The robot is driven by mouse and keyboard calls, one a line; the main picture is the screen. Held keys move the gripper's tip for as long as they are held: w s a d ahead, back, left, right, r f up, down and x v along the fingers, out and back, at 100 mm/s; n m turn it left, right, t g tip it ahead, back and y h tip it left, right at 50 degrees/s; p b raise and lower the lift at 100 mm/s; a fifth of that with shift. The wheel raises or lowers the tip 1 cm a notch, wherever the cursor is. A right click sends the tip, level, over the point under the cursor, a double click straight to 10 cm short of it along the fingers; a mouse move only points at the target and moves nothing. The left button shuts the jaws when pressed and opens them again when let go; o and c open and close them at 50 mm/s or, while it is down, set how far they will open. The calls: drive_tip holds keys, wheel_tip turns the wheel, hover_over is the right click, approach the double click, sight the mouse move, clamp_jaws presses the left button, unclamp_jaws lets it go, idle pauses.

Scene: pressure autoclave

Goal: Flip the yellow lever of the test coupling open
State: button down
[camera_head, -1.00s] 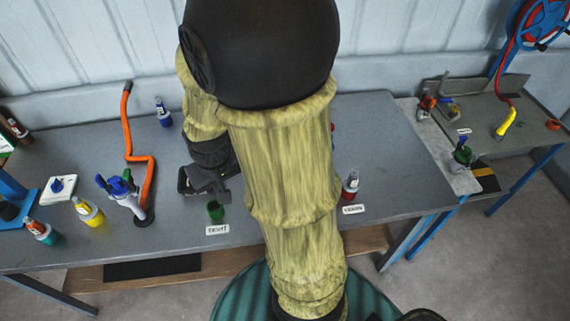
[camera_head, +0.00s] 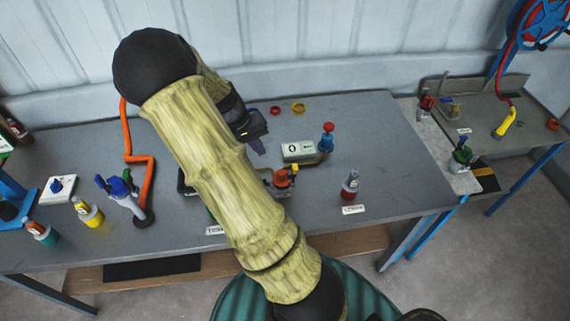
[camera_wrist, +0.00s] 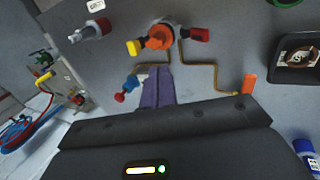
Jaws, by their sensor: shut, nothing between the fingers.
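The test coupling is an orange body (camera_head: 282,178) on the bench, partly hidden by my arm in the head view. It also shows near the top of the wrist view (camera_wrist: 158,38). Its yellow lever (camera_wrist: 133,47) sticks out on the left there, with a red lever (camera_wrist: 200,34) on the right. The yellow end also shows in the head view (camera_head: 294,168). My gripper (camera_wrist: 158,68) has its purple fingers shut together and empty, pointing at the coupling, just below it in the wrist view. In the head view my gripper (camera_head: 258,148) is behind and left of the coupling. I cannot tell its height.
A white gauge box (camera_head: 298,151) and a red-topped blue valve (camera_head: 327,138) stand right of my gripper. A grey-red bottle (camera_head: 350,185) stands at the front right. Brass pipes (camera_wrist: 214,78) run beside the fingers. An orange pipe (camera_head: 150,175) rises at left.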

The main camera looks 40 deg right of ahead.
drive_tip(key=p, duration=0.3)
approach(282, 172)
wheel_tip(282, 172, down, 5)
drive_tip(key=d, duration=0.1)
drive_tip(key=s+d+p, duration=0.1)
drive_tip(key=d, duration=0.1)
drive_tip(key=shift+s+d+f+p, duration=0.1)
drive_tip(key=shift+s+f+p, duration=0.1)
drive_tip(key=shift+s+p, duration=0.2)
drive_tip(key=shift+s+d+f, duration=0.2)
drive_tip(key=shift+s+d, duration=0.1)
drive_tip(key=shift+d, duration=0.2)
drive_tip(key=shift+w, duration=0.1)
drive_tip(key=shift+d+y, duration=0.2)
drive_tip(key=shift+y, duration=0.1)
